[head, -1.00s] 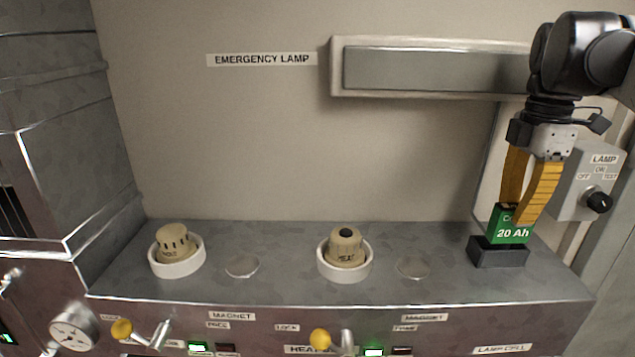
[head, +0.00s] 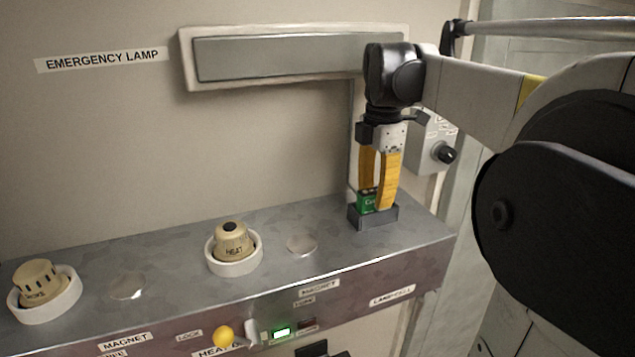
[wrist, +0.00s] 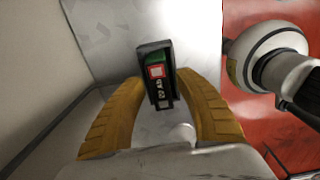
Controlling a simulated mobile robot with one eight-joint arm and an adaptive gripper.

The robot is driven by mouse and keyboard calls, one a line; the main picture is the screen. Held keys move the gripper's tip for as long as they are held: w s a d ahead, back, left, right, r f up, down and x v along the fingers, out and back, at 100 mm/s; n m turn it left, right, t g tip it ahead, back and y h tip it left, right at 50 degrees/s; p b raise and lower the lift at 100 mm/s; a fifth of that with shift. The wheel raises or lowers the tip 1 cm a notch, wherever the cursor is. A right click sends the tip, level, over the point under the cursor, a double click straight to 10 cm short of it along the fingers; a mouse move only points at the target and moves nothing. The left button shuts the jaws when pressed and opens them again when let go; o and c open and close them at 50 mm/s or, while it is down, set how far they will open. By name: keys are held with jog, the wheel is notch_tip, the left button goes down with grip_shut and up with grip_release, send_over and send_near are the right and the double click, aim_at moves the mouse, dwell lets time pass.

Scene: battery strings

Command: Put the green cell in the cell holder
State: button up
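The green cell (head: 364,200) stands upright in the dark cell holder (head: 374,217) at the right end of the metal shelf. Its upper part shows above the holder rim; the lower part is hidden inside. My gripper (head: 376,200) points down over it, its two yellow fingers on either side of the cell and appearing shut on it. In the wrist view the cell (wrist: 158,75), with a red and white label, lies between the fingertips (wrist: 160,78), inside the dark holder outline (wrist: 154,47).
A beige HEAT knob (head: 233,240) in a white ring and another beige knob (head: 38,283) stand left on the shelf (head: 180,255). A grey lamp switch box (head: 432,145) is on the wall close behind my gripper. A metal rail (head: 550,28) runs at upper right.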

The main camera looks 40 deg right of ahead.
aim_at(376, 190)
jog(key=shift+r, duration=0.1)
notch_tip(376, 190, up, 12)
jog(key=shift+b, duration=0.35)
jog(key=shift+r, duration=0.1)
dwell(0.3)
